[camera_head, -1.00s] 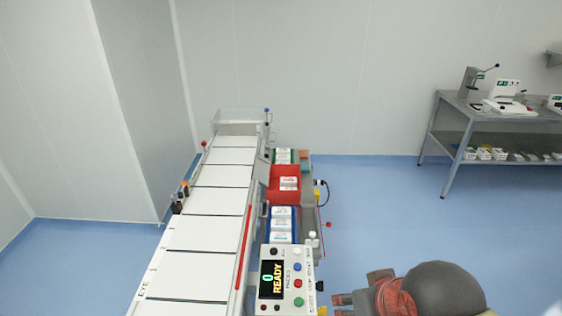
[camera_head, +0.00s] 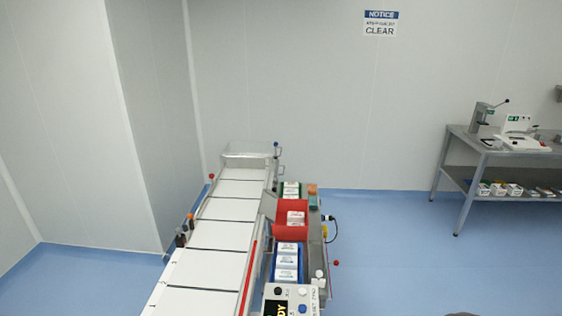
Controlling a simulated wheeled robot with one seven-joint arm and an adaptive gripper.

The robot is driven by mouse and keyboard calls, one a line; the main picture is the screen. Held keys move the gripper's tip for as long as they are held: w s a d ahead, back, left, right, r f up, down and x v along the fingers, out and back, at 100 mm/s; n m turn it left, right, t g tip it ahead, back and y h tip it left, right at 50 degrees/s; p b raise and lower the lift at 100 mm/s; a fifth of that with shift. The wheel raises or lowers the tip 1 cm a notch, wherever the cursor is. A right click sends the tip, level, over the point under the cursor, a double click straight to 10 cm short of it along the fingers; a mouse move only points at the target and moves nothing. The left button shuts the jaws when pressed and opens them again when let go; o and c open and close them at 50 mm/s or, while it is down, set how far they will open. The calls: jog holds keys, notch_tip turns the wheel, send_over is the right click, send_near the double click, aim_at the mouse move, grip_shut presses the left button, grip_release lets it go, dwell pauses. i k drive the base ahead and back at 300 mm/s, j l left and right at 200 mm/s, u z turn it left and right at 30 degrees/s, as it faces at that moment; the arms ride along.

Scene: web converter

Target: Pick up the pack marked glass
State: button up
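White packs with small printed labels stand in coloured bins beside the conveyor. Packs (camera_head: 288,251) are in the blue bin (camera_head: 274,272), a pack (camera_head: 296,217) is in the red bin (camera_head: 291,235), and packs (camera_head: 291,188) are in the green bin at the far end. The labels are too small to read, so I cannot tell which pack is marked glass. My gripper is not in view; only a dark rounded piece of my arm shows at the bottom edge.
The white segmented conveyor (camera_head: 214,265) runs along the bins' left side. A control box (camera_head: 293,296) stands at the near end. A grey bench (camera_head: 500,146) with a press and small boxes below stands at the right wall. Blue floor between is clear.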

aim_at(286, 191)
jog(key=i+l+z, duration=0.4)
jog(key=l, duration=0.35)
jog(key=i+l+z, duration=0.35)
jog(key=i+l, duration=0.3)
jog(key=i+u, duration=0.15)
jog(key=i, duration=0.3)
jog(key=i+l+u, duration=0.15)
jog(key=i, duration=0.25)
jog(key=i+l+u, duration=0.15)
jog(key=i, duration=0.3)
jog(key=i+l+u, duration=0.1)
jog(key=i, duration=0.3)
jog(key=i+j+u, duration=0.2)
jog(key=i+u, duration=0.6)
jog(key=i, duration=0.15)
jog(key=i+l+u, duration=0.1)
jog(key=i+u, duration=0.35)
jog(key=i, duration=0.05)
